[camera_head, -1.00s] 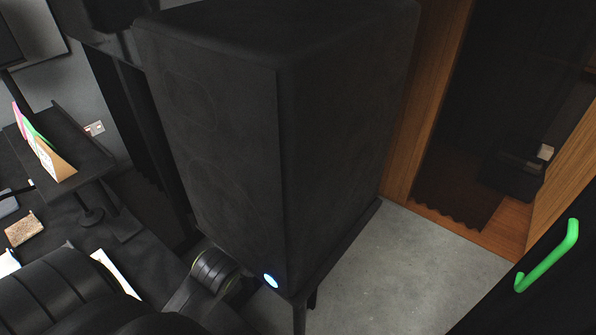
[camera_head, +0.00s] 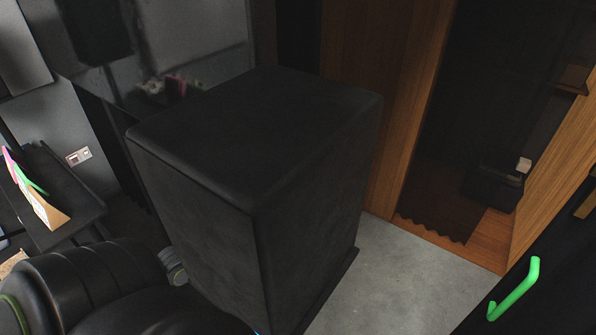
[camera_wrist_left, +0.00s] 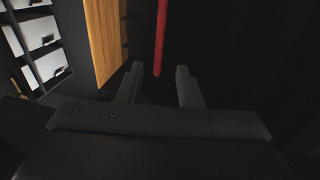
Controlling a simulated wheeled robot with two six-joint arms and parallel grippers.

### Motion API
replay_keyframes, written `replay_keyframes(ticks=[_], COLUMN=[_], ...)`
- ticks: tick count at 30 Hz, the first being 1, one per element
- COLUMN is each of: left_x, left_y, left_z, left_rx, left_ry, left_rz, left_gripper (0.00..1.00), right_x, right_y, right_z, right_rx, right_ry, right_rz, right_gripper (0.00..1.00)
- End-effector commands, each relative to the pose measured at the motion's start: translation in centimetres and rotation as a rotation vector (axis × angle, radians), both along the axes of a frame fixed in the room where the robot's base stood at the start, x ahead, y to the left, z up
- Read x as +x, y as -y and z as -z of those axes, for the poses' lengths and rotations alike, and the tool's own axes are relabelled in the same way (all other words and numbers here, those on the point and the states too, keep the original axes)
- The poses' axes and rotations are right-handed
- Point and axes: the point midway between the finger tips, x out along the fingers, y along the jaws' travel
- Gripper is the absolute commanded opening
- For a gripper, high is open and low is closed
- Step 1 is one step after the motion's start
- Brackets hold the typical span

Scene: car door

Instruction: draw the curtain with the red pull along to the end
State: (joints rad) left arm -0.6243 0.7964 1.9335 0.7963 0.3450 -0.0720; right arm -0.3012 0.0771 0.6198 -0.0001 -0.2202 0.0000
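The red pull (camera_wrist_left: 162,38) hangs as a thin upright rod in the left wrist view, its lower end level with my fingertips. My left gripper (camera_wrist_left: 158,74) is open, and the rod's lower end shows in the gap between its two fingers. I cannot tell how far beyond the fingertips it is. A dark curtain with a wavy lower edge (camera_head: 440,150) hangs in the wood-framed opening at the right of the head view. The red pull and my left gripper do not show in the head view. My right gripper is not in view.
A large black box (camera_head: 220,190) stands in the middle of the head view. A green handle (camera_head: 515,290) sits on a dark panel at lower right. Grey floor (camera_head: 385,275) is free between them. A wooden panel (camera_wrist_left: 105,40) and white bins (camera_wrist_left: 38,35) show in the wrist view.

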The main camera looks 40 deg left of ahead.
Motion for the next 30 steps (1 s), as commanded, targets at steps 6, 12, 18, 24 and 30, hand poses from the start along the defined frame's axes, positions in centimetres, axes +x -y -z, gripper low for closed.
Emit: replay_keyframes(ticks=[6,12,18,24,30], left_x=[4.0,7.6,11.0,13.4,14.3], left_y=[0.3,0.7,1.0,1.2,1.3], left_z=[-0.1,0.0,0.1,0.1,0.0], left_rx=[-0.001,-0.001,-0.001,-0.001,0.000], left_ry=[0.005,0.004,0.004,0.001,-0.001], left_rz=[0.000,0.000,0.001,0.000,0.001], left_gripper=[0.32,0.32,0.32,0.32,0.32], right_x=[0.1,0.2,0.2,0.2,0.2], right_y=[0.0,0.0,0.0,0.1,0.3], right_z=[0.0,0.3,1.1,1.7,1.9], right_rx=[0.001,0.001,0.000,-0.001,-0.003], right_ry=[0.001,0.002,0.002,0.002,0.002], right_rz=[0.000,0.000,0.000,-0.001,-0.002], right_gripper=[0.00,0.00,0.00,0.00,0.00])
